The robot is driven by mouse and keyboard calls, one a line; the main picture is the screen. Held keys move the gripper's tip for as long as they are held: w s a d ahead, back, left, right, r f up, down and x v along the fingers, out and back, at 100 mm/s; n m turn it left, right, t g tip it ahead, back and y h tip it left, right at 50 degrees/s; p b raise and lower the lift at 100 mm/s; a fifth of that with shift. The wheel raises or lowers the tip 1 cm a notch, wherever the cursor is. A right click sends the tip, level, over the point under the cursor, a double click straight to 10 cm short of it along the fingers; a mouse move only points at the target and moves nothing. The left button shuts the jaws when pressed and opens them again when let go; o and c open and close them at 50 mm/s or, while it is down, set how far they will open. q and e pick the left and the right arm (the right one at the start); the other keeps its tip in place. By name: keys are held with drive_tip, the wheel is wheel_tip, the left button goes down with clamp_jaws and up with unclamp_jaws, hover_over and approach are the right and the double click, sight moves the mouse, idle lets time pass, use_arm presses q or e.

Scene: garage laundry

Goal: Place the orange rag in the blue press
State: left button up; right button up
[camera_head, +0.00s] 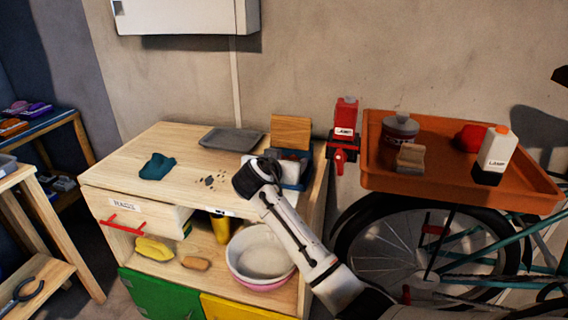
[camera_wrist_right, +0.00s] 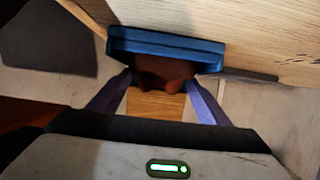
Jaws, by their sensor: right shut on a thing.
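The blue press (camera_head: 306,174) stands at the right back of the workbench, with a wooden board (camera_head: 291,132) upright behind it. My right gripper (camera_head: 278,172) is at the press's left front side, and my wrist hides part of the press. In the right wrist view, a dark reddish-brown thing, seemingly the orange rag (camera_wrist_right: 165,68), is between the two fingers of my right gripper (camera_wrist_right: 163,82). A blue part of the press (camera_wrist_right: 165,44) is close beyond it. I cannot tell whether the rag touches the press. The rag is hidden in the head view. My left gripper is not in view.
A teal rag (camera_head: 157,166), dark crumbs (camera_head: 208,181) and a grey tray (camera_head: 228,139) are on the workbench (camera_head: 130,182). A white bowl (camera_head: 262,249) sits on the shelf below.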

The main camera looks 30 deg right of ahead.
drive_tip(key=shift+f, duration=0.25)
drive_tip(key=shift+f, duration=0.15)
drive_tip(key=o, duration=0.8)
drive_tip(key=shift+c, duration=0.2)
drive_tip(key=shift+s+a+r, duration=0.1)
drive_tip(key=shift+a+r, duration=0.1)
drive_tip(key=shift+r, duration=0.05)
drive_tip(key=v, duration=1.1)
drive_tip(key=shift+s+a+p, duration=0.2)
drive_tip(key=shift+s+p, duration=0.1)
drive_tip(key=shift+p, duration=0.05)
drive_tip(key=shift+r, duration=0.1)
